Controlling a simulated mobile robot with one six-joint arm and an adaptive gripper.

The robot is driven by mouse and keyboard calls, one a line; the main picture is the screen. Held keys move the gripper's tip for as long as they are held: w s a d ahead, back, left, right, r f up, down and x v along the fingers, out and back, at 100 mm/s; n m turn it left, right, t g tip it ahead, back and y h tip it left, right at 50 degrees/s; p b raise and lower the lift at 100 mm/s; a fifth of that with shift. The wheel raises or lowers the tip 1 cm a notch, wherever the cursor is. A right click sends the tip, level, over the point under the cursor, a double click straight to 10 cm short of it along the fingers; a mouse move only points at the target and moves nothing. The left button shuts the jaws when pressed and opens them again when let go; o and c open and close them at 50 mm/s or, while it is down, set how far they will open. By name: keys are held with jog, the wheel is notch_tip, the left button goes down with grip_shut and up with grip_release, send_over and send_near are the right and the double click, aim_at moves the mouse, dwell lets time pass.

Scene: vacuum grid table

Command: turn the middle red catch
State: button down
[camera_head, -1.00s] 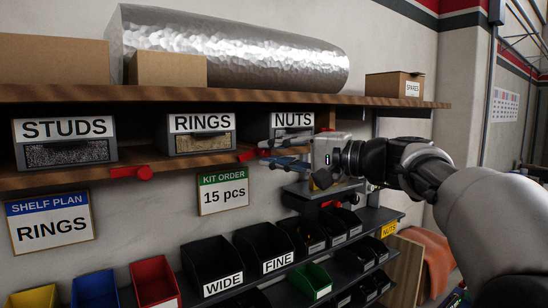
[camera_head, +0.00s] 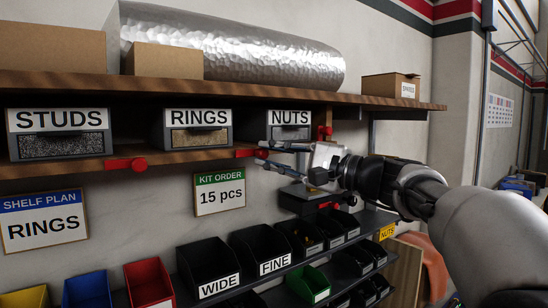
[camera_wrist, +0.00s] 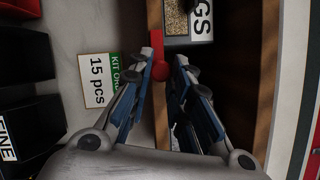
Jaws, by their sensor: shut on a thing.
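The middle red catch (camera_head: 246,153) sits on the shelf's front edge between the RINGS bin (camera_head: 197,129) and the NUTS bin (camera_head: 289,122). It lies about level along the edge, with its round knob toward my gripper (camera_head: 264,154). The fingers are shut on the catch, one above and one below the knob. In the wrist view the catch (camera_wrist: 158,42) stands between the fingertips, its knob at their inner side. The fingers and gripper body hide part of the NUTS bin and the edge below it.
Other red catches sit below the STUDS bin (camera_head: 125,164) and right of NUTS (camera_head: 325,132). A KIT ORDER card (camera_head: 220,192) hangs under the shelf (camera_head: 80,168). Black bins (camera_head: 208,268) stand lower. An upper shelf (camera_head: 230,97) runs above; open air lies in front.

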jog(key=c, duration=1.5)
grip_release()
jog(key=shift+o, duration=0.2)
jog(key=v, duration=1.2)
jog(key=shift+a, duration=0.1)
